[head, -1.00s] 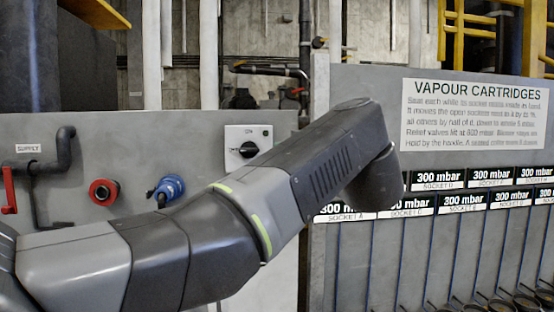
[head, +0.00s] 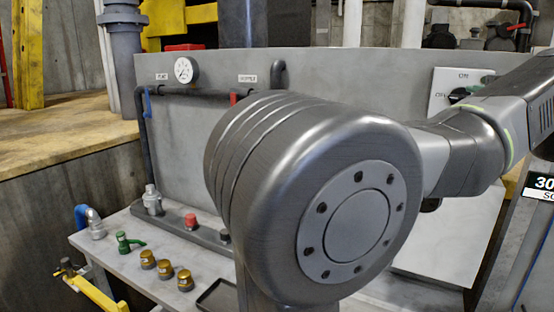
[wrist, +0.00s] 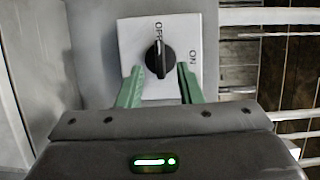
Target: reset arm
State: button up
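My gripper (wrist: 160,67) is open in the wrist view. Its two green fingers stand apart, one on each side of a black rotary knob (wrist: 159,60) on a white switch plate (wrist: 184,40). The knob is upright, toward the OFF mark; ON is to its right. I cannot tell how far the fingertips are from the plate. In the head view, the switch plate (head: 442,92) is at upper right, partly covered by my arm, with a bit of green finger beside the knob. My large round arm joint fills the middle of the head view.
A grey bench (head: 150,245) holds brass knobs (head: 165,269), a green valve (head: 127,243) and a red button (head: 190,219). A gauge (head: 186,69) and dark pipe are on the panel behind. A yellow bar (head: 98,294) is at lower left. A socket label (head: 541,187) shows at the right edge.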

aim_at(461, 98)
jog(key=shift+w+d, duration=0.15)
jog(key=shift+w, duration=1.3)
jog(key=s+a+b, duration=0.2)
jog(key=s, duration=1.2)
jog(key=w+d+m+t+h+p, duration=0.1)
jog(key=w+m+p, duration=0.5)
jog(key=w, duration=0.8)
jog(key=shift+d+f+m+t+h, duration=0.35)
jog(key=shift+m+t+h, duration=0.3)
jog(key=shift+m, duration=0.75)
